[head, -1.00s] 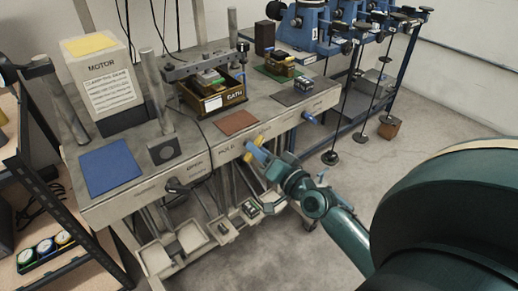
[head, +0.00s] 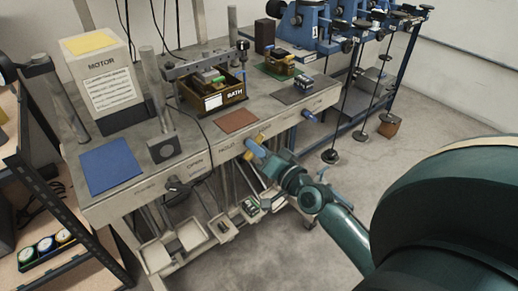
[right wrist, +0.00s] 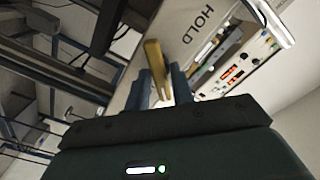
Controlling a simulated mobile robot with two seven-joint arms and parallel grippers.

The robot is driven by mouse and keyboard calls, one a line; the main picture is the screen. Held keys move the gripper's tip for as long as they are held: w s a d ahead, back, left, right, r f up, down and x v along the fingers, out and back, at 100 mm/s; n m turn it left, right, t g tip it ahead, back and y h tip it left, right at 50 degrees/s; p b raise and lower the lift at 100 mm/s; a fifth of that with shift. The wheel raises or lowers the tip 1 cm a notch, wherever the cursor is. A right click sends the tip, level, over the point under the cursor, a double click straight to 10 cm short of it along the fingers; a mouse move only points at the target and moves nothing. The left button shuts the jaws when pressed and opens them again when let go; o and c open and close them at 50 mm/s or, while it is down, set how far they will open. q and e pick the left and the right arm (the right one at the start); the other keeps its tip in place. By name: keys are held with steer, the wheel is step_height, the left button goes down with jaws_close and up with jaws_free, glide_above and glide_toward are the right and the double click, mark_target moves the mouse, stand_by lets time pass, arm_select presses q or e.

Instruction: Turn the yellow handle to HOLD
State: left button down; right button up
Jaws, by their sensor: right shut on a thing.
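The yellow handle (head: 261,137) is on the front panel of the grey bench, near its middle. My right gripper (head: 256,149) is shut on it, with blue fingers on either side. In the right wrist view the yellow handle (right wrist: 155,62) stands between the blue fingers of my right gripper (right wrist: 164,88). The HOLD label (head: 228,148) is on the panel left of the handle. It also shows in the right wrist view (right wrist: 199,25). The handle's pivot is mostly hidden by the fingers. My left gripper is out of view.
The bench top carries a BATH box (head: 228,99), a brown mat (head: 238,121), a blue mat (head: 110,166) and a MOTOR housing (head: 100,82). A blue knob (head: 308,115) sits right of the handle. Trays (head: 158,258) hang below.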

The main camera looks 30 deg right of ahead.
arm_select(q)
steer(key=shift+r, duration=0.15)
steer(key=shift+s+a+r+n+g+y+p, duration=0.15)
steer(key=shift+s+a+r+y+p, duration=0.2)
steer(key=shift+p, duration=1)
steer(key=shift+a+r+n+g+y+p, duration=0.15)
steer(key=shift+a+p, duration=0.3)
steer(key=shift+p, duration=0.9)
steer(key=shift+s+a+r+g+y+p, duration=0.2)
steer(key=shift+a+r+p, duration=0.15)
steer(key=shift+p, duration=1)
arm_select(e)
steer(key=shift+a+n, duration=0.2)
steer(key=shift+n, duration=8.7)
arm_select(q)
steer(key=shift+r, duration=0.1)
arm_select(e)
steer(key=o, duration=0.8)
